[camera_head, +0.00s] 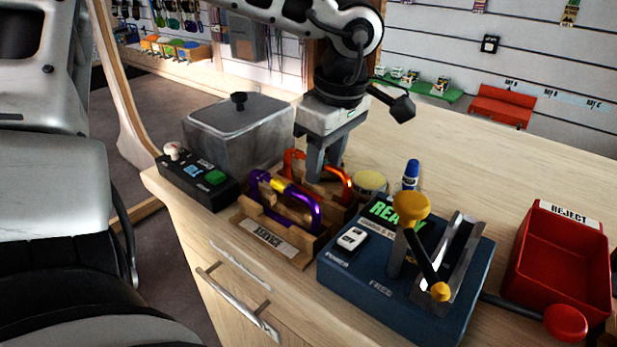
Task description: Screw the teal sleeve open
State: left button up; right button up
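No teal sleeve shows in the head view. An orange-red carabiner (291,160) stands in the rear of a wooden rack (249,222), and its middle is hidden by my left gripper (319,178). The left gripper points down from above with its fingers at this carabiner. Whether the fingers are closed on it, or on a sleeve behind them, I cannot tell. A purple carabiner (313,208) with a yellow sleeve (279,185) stands in the front of the rack, over a label reading SERVICE. My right gripper is not in view.
A blue test box (345,295) with a yellow-knobbed lever (411,205) stands right of the rack. A red REJECT bin (557,255) is at far right. A grey lidded box (240,130) and black button box (196,182) stand left.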

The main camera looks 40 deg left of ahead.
pick_arm(q)
jog(key=shift+r+p, duration=0.7)
jog(key=shift+r, duration=0.55)
jog(key=shift+s+f+b, duration=0.1)
jog(key=shift+s+b, duration=0.25)
jog(key=shift+s, duration=0.4)
jog(key=shift+f+b, duration=1.35)
jog(key=shift+f, duration=0.1)
